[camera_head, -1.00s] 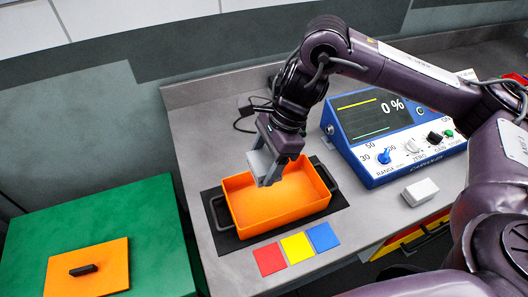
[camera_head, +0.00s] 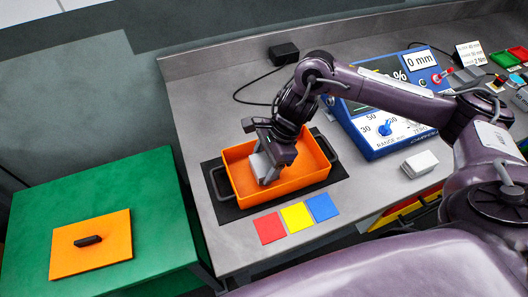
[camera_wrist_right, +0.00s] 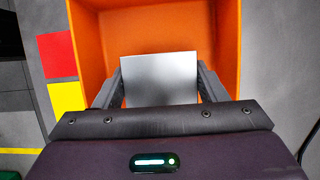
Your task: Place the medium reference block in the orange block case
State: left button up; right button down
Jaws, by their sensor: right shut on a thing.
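The orange block case (camera_head: 296,186) is an open box with dark handles, standing on a black mat on the grey bench in the head view. My right gripper (camera_head: 264,172) reaches down into its left part. It is shut on a grey metal block (camera_head: 262,167), which I take for the medium reference block. In the right wrist view the block (camera_wrist_right: 160,78) sits between the two fingers, with the orange case walls (camera_wrist_right: 228,50) around it. I cannot tell whether the block touches the case floor. My left gripper is not in view.
Red (camera_head: 269,228), yellow (camera_head: 296,216) and blue (camera_head: 322,206) squares lie in front of the case. A blue meter (camera_head: 385,130) and a white block (camera_head: 419,164) stand to the right. A green cabinet (camera_head: 100,200) with an orange lid (camera_head: 90,258) is at left.

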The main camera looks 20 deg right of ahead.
jog(key=shift+w+f, duration=0.1)
jog(key=shift+f, duration=0.2)
jog(key=shift+a, duration=0.1)
jog(key=shift+f, duration=0.15)
jog(key=shift+c, duration=1.4)
grip_release()
